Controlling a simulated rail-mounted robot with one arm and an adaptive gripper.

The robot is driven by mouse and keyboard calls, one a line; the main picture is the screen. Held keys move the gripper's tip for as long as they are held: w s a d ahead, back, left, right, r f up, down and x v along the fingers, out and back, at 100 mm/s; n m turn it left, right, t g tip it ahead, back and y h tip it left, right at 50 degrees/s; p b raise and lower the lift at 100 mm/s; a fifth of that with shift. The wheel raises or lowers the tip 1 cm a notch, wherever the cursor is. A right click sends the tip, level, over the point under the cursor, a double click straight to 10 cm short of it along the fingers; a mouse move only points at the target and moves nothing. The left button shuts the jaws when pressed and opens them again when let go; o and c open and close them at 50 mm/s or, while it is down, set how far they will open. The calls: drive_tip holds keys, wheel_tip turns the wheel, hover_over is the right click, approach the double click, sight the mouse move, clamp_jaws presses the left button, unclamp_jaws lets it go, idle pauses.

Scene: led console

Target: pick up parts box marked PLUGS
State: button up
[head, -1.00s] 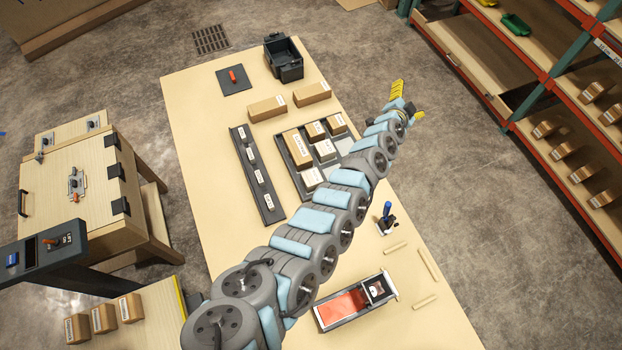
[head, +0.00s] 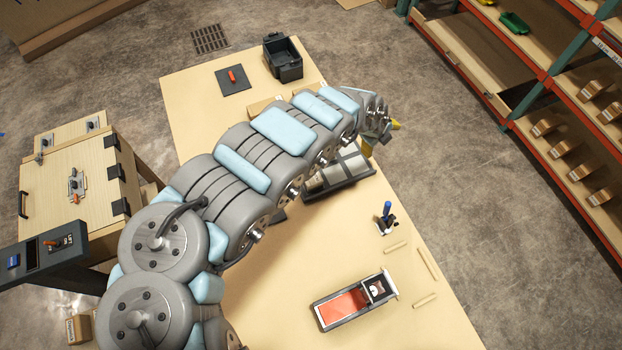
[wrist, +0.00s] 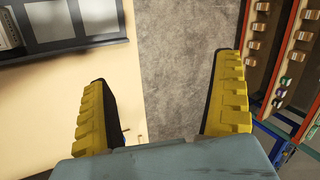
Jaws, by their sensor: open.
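No label reading PLUGS is legible in any current view. My gripper (head: 381,138) is open above the table's right edge, by the dark compartment tray (head: 345,184). My arm covers much of that tray and nearly all the cardboard boxes around it; only part of one box (head: 262,107) shows behind the arm. In the wrist view my open gripper (wrist: 165,75) has nothing between its yellow fingers except table edge and floor. The tray (wrist: 75,41) shows at the upper left there, with bare compartments and a pale labelled piece at its left end.
A black bin (head: 283,60) stands at the table's far end. A blue-handled joystick (head: 387,215) and a red-topped device (head: 345,307) are on the near right. Shelving with several small boxes (head: 545,128) stands right. A box (head: 78,330) shows lower left.

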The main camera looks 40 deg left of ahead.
drive_tip(key=s+a+f+m+g+y, duration=0.1)
drive_tip(key=s+a+g, duration=0.1)
drive_tip(key=s+a, duration=0.45)
drive_tip(key=s+a+f+m+g+y, duration=0.1)
drive_tip(key=s+a+m+g, duration=0.15)
drive_tip(key=s, duration=0.75)
drive_tip(key=b, duration=0.6)
approach(312, 177)
drive_tip(key=shift+w+d+f+n, duration=0.15)
drive_tip(key=shift+d+f+n, duration=0.1)
drive_tip(key=shift+d+n, duration=0.1)
drive_tip(key=f, duration=0.3)
drive_tip(key=shift+w+a+f+b, duration=0.15)
drive_tip(key=shift+a+f+b, duration=0.05)
drive_tip(key=shift+f+b, duration=0.1)
drive_tip(key=shift+w+a+f, duration=0.1)
drive_tip(key=shift+a+f, duration=0.15)
drive_tip(key=shift+f, duration=0.6)
drive_tip(key=shift+w+a+f, duration=0.1)
drive_tip(key=shift+a+f, duration=0.15)
drive_tip(key=shift+f, duration=0.65)
drive_tip(key=shift+a+f, duration=0.2)
drive_tip(key=shift+f, duration=1.05)
drive_tip(key=c, duration=1.3)
